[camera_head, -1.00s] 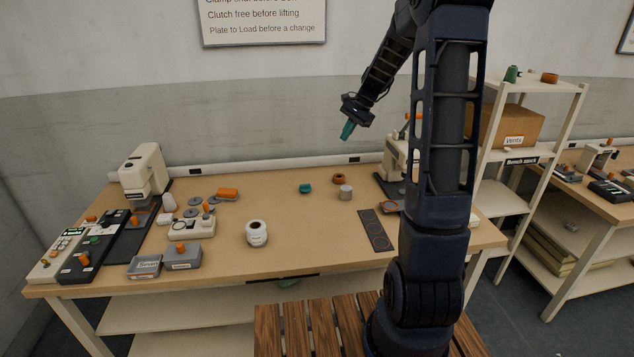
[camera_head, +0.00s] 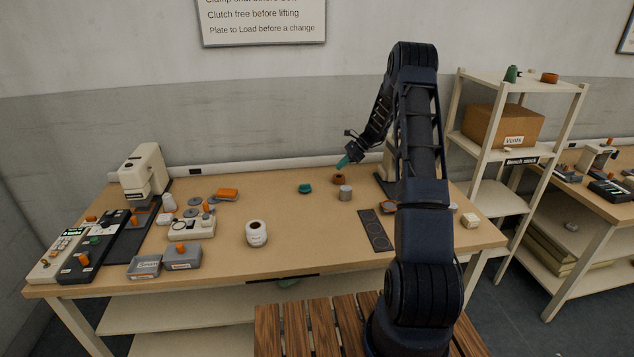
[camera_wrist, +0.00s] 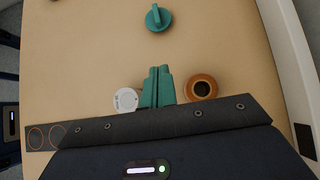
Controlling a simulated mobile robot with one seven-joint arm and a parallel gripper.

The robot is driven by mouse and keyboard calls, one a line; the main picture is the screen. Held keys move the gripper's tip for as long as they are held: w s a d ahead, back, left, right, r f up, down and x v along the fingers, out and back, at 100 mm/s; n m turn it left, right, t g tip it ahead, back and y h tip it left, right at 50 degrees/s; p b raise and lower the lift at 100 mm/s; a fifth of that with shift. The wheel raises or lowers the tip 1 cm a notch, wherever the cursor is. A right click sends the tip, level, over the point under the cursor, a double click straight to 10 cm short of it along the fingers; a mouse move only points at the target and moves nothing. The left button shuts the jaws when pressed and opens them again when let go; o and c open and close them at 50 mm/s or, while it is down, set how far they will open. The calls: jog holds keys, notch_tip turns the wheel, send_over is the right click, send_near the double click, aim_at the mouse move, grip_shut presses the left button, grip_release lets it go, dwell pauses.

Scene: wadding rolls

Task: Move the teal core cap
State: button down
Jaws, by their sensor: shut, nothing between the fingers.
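The teal core cap (camera_head: 305,188) lies on the wooden bench near its back edge. It also shows in the wrist view (camera_wrist: 158,19), at the top, as a round disc with a raised grip bar. My gripper (camera_head: 342,164) is above the back of the bench, to the right of the cap and apart from it. In the wrist view its teal fingers (camera_wrist: 159,70) are together with nothing between them, and they point towards the cap.
A brown-orange ring (camera_head: 339,179) and a grey-white cylinder (camera_head: 345,193) stand close below my gripper. A dark strip with circles (camera_head: 376,230) lies to the right, a white roll (camera_head: 256,233) to the front left.

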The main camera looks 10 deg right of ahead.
jog(key=x, duration=1)
jog(key=shift+w+f, duration=0.15)
jog(key=shift+f, duration=0.1)
jog(key=a, duration=0.3)
jog(key=shift+a, duration=0.45)
jog(key=a, duration=2)
jog(key=shift+a, duration=0.25)
